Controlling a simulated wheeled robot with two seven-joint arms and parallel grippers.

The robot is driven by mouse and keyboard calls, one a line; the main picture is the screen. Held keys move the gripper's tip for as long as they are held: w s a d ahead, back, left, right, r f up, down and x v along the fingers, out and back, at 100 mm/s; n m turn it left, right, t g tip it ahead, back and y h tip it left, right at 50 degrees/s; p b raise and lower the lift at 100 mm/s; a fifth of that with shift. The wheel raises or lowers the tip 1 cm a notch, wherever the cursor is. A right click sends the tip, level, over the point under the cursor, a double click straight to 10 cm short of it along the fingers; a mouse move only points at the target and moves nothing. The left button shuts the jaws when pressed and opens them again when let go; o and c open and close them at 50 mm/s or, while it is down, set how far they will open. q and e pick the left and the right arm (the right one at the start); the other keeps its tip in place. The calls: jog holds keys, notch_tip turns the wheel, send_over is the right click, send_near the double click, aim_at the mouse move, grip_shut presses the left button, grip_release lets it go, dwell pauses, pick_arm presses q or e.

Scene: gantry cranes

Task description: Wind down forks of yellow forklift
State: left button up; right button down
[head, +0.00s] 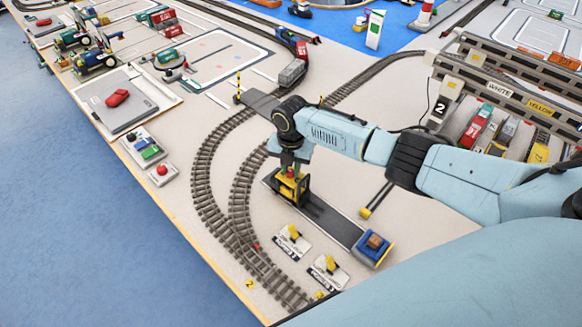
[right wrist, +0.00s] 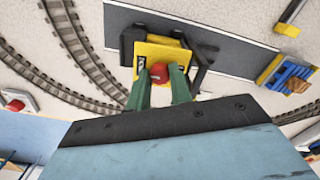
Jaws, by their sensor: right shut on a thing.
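The yellow forklift (head: 289,186) stands on a dark grey strip (head: 325,215) beside the curved tracks. In the right wrist view, the yellow forklift (right wrist: 166,52) has a red knob (right wrist: 158,72) on top and a dark mast at its right side. My right gripper (head: 290,168) is directly above the forklift. In the right wrist view, the green fingers of my right gripper (right wrist: 161,80) are shut on the red knob, one on each side. The height of the forks cannot be made out. My left gripper is not in view.
A blue pallet with a brown load (head: 374,246) sits at the strip's near end. Two switch plates with yellow levers (head: 292,239) lie near the tracks (head: 205,175). A white-and-grey gantry (head: 500,92) stands at right. Button boxes (head: 143,146) line the table's left edge.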

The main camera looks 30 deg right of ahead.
aim_at(291, 171)
jog(key=c, duration=1.2)
grip_release()
jog(key=shift+c, duration=0.2)
notch_tip(291, 171, up, 13)
jog(key=shift+r+p, duration=0.2)
jog(key=shift+p, duration=0.2)
